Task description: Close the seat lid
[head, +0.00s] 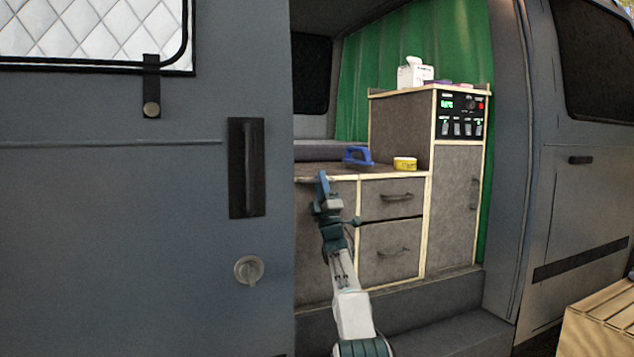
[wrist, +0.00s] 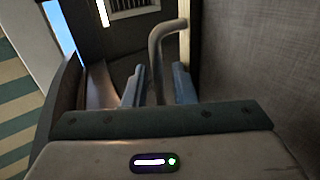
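My gripper (head: 321,185) is at the front top edge of the low grey cabinet, left of its drawers. In the wrist view its two blue fingers (wrist: 158,86) are apart, with a bent grey bar handle (wrist: 158,55) showing between them. I cannot tell whether either finger touches the bar. A grey panel (wrist: 250,55) with a pale edge fills the right of the wrist view, close to the right finger. A grey cushion-like surface (head: 315,151) lies behind the cabinet top in the head view. Which surface is the seat lid, and how far it is open, is unclear.
A blue brush-like object (head: 358,156) and a yellow tin (head: 405,163) stand on the cabinet top (head: 385,171). A taller cabinet (head: 453,200) is to the right. The grey sliding door (head: 140,220) borders the opening on the left. A step (head: 450,330) lies below.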

